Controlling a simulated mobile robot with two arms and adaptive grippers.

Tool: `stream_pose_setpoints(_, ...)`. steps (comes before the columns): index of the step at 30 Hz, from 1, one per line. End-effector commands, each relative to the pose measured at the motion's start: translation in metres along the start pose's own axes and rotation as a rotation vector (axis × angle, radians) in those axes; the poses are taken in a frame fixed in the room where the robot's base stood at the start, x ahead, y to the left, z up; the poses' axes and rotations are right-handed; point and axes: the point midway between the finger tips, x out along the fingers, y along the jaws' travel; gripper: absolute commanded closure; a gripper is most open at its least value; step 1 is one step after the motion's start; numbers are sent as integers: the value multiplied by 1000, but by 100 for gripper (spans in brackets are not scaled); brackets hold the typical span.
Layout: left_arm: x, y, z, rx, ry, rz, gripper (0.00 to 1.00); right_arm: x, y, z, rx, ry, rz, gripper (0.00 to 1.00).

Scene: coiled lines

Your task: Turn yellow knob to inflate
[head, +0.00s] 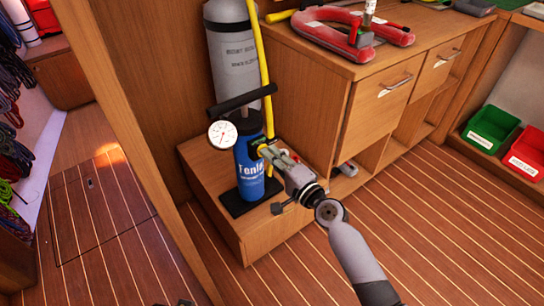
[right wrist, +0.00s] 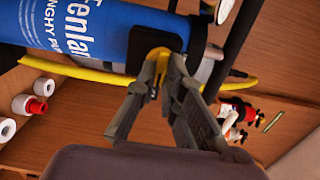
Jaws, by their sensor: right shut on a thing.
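The blue pump (head: 249,170) stands upright on a low wooden step, with a black foot, a black T-handle and a round white gauge (head: 222,133). The yellow knob (right wrist: 159,53) is on the dark block at the pump's side. My right gripper (head: 266,151) reaches in from the lower right. It is shut on the yellow knob, and its fingers hide much of the knob. In the right wrist view the fingertips (right wrist: 162,60) meet at the knob. My left gripper is not clearly seen.
A yellow hose (head: 262,70) runs up beside a grey cylinder (head: 233,60) behind the pump. A wooden cabinet (head: 330,120) stands close on the right, with a red horseshoe-shaped thing (head: 325,35) on top. Green (head: 491,127) and red (head: 526,152) bins sit far right. The striped floor in front is clear.

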Motion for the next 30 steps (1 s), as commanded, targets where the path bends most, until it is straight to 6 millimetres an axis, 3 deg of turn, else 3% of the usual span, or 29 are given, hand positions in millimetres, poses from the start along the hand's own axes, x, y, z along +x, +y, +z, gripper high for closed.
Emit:
stream_pose_setpoints(10,-2,1,4,-1,-4,2,42,0,0,0,1,1,0,71)
stream_pose_setpoints(20,-2,-1,0,-3,2,-1,42,-3,1,0,0,1,1,71)
stream_pose_setpoints(23,-2,0,1,-2,1,0,42,-14,1,0,0,1,2,71)
stream_pose_setpoints(30,-1,0,2,-1,0,0,42,-64,2,0,-1,1,4,71)
